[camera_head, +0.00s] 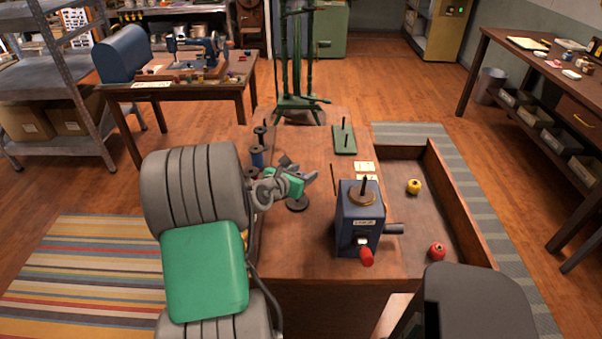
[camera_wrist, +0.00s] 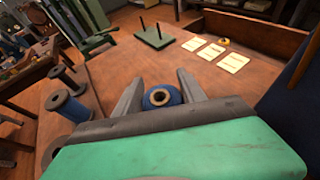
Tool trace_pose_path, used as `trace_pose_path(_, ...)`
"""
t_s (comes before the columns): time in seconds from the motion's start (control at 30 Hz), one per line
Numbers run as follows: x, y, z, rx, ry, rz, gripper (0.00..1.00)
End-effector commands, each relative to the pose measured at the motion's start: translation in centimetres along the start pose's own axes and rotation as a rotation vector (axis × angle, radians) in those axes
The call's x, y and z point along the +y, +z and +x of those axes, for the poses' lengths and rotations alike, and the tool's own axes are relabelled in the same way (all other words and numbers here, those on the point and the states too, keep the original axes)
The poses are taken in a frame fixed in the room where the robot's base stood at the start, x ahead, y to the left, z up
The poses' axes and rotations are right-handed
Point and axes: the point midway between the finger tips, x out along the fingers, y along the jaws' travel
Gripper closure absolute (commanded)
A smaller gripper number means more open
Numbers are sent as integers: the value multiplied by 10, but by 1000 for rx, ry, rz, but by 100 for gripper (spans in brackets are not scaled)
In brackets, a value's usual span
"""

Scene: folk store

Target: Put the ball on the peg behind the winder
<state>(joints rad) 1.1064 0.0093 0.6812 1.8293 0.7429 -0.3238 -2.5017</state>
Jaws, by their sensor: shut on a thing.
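My gripper (camera_wrist: 158,88) is shut on a small blue ball (camera_wrist: 160,97) with a brown core; the ball sits between the two fingers in the wrist view. In the head view my gripper (camera_head: 300,176) is over the left-middle of the table, and the ball cannot be made out there. The winder (camera_head: 361,222) is a blue box with a round disc and spindle on top and a red-knobbed crank in front. Behind it lies a green board (camera_head: 344,146) with two upright dark pegs; the board (camera_wrist: 157,38) also shows in the wrist view, ahead of my gripper. Both pegs look empty.
Several spools (camera_head: 257,156) stand along the table's left edge. Paper cards (camera_head: 364,167) lie between board and winder. A yellow ball (camera_head: 414,186) and a red ball (camera_head: 437,250) lie in the walled right section. A green stand (camera_head: 297,102) rises behind.

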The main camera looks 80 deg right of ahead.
Motion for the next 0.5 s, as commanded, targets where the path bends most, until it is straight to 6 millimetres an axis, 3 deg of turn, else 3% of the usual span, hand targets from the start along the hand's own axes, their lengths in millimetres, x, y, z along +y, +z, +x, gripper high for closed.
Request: trace_pose_path(0.5,3,-5,-2,1,5,-3,90)
